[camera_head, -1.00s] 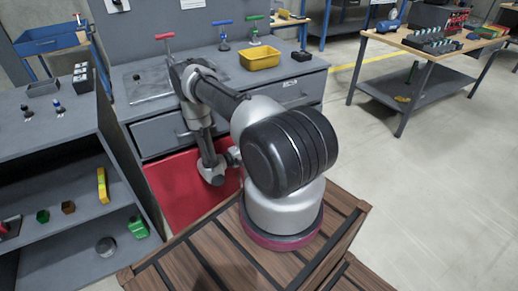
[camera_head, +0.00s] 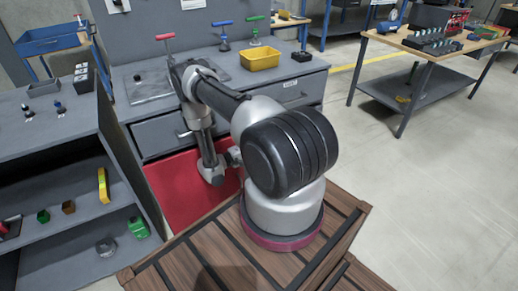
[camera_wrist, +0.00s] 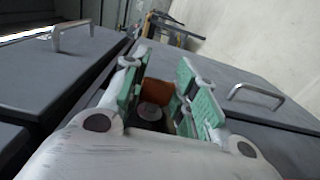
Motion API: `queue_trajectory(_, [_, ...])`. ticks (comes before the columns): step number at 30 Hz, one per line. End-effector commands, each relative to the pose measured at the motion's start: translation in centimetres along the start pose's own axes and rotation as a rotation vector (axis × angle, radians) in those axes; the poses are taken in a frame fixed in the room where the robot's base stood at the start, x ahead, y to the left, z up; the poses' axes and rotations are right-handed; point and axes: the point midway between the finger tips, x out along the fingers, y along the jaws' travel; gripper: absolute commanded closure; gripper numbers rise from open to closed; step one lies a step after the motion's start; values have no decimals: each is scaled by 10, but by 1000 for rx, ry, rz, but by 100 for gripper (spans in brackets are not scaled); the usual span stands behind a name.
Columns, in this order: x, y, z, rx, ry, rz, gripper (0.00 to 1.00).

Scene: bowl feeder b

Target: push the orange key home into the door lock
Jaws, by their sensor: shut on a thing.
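My gripper (camera_wrist: 162,88) shows in the wrist view with its green finger pads shut on the orange key (camera_wrist: 157,92). Only a brownish-orange face of the key shows between the pads. A round grey piece lies just below this face, and I cannot tell what it belongs to. In the head view my arm bends down in front of the red door (camera_head: 180,192), low on the grey workbench. The fingers and key are hidden there behind my arm. I cannot make out the door lock in either view, nor how deep the key sits.
Grey drawer fronts with bar handles (camera_wrist: 255,93) flank the gripper in the wrist view. The workbench top holds a yellow bin (camera_head: 259,58) and several T-handled tools. A grey shelf unit (camera_head: 45,125) stands close on the left. Open floor (camera_head: 430,190) lies right.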

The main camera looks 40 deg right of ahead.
Motion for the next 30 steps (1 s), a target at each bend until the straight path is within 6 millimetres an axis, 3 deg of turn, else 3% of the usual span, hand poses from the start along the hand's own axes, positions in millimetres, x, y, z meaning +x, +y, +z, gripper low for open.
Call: queue_trajectory(30, [1, 3, -10, 16, -3, 0, 88])
